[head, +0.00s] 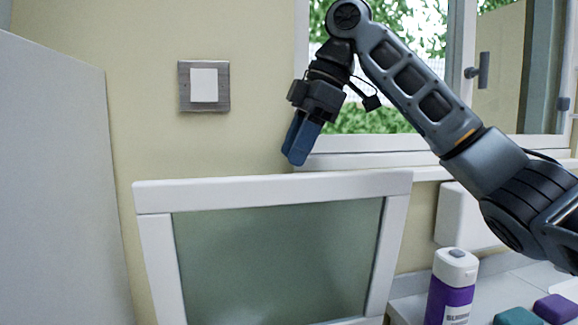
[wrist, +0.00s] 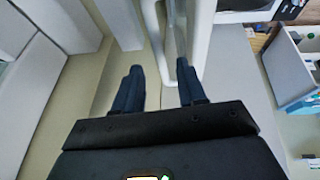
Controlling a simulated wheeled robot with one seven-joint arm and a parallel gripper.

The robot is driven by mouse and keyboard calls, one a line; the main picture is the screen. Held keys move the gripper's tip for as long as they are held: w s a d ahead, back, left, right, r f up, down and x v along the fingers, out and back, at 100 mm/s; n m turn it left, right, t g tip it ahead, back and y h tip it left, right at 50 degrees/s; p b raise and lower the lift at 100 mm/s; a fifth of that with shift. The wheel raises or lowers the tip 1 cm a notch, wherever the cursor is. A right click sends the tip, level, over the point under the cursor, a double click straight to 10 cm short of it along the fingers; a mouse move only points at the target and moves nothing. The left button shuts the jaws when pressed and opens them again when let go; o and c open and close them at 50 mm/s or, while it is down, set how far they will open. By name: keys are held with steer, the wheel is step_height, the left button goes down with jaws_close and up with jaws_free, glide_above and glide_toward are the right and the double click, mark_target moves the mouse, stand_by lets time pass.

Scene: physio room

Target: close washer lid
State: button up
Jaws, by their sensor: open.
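The washer lid (head: 273,190) stands raised, nearly upright, in the head view; it has a white frame around a greenish translucent pane. The washer's body is not clearly seen in the head view. My gripper (head: 299,150) hangs pointing down just above the lid's top edge, right of its middle, with its dark blue fingers. In the wrist view my gripper (wrist: 160,66) is open with nothing between its fingers. The white frame of the lid (wrist: 199,35) shows there close to the right finger; I cannot tell whether they touch.
A window (head: 400,120) with a white sill is behind my arm. A purple bottle (head: 451,290) and teal (head: 517,316) and purple (head: 556,308) blocks stand on the right.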

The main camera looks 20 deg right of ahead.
steer(key=shift+x, duration=1.75)
jaws_close()
